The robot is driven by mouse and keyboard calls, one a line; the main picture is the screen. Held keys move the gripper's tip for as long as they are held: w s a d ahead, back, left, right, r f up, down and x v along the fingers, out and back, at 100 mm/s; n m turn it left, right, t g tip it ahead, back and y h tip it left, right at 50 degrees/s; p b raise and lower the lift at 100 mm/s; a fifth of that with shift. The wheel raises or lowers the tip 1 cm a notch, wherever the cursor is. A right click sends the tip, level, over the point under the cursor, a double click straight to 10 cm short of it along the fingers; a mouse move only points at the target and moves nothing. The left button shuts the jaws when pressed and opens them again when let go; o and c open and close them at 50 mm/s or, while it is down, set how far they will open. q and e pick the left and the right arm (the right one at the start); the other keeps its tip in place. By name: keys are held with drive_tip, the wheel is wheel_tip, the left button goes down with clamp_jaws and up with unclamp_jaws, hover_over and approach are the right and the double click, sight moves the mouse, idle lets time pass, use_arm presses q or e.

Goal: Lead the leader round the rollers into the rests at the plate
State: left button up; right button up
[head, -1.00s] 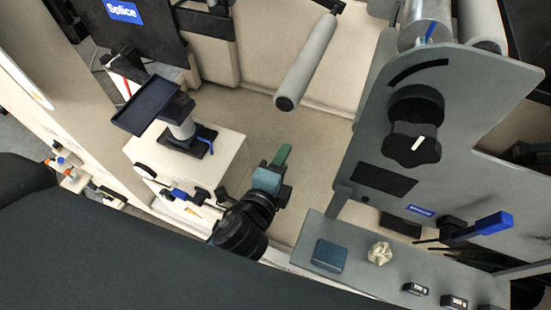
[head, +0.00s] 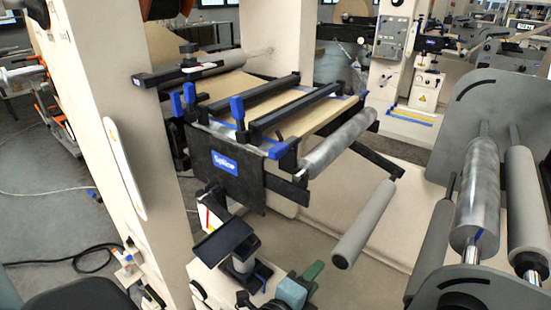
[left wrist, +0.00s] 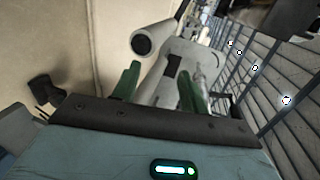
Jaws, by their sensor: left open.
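The brown kraft web (head: 235,85) lies over the splice table, between dark bars and blue clamps, in the head view. I cannot make out a separate leader end. A silver roller (head: 338,143) sits at the table's near right end. A grey roller (head: 363,224) sticks out from the wall in front of it, and its end also shows in the left wrist view (left wrist: 143,42). The plate marked Splice (head: 224,163) faces me. My left gripper (head: 313,272) is below and left of the grey roller. Its green fingers (left wrist: 158,85) are apart and empty. My right gripper is not in view.
A grey machine side with several rollers (head: 475,200) stands at the right. A dark tray on a post (head: 222,238) stands just left of my gripper. A pale column (head: 110,120) rises at the left.

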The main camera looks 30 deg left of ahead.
use_arm(q)
drive_tip(key=p, duration=0.9)
approach(272, 153)
drive_tip(key=w+r, duration=0.4)
drive_tip(key=f, duration=0.5)
drive_tip(key=shift+w, duration=0.25)
drive_tip(key=x, duration=0.8)
drive_tip(key=shift+s+d, duration=0.1)
drive_tip(key=shift+d, duration=0.05)
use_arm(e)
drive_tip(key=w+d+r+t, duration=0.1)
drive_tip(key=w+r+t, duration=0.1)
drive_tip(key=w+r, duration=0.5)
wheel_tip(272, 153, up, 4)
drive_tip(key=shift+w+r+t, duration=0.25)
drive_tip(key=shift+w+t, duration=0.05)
use_arm(q)
drive_tip(key=shift+f, duration=0.1)
clamp_jaws()
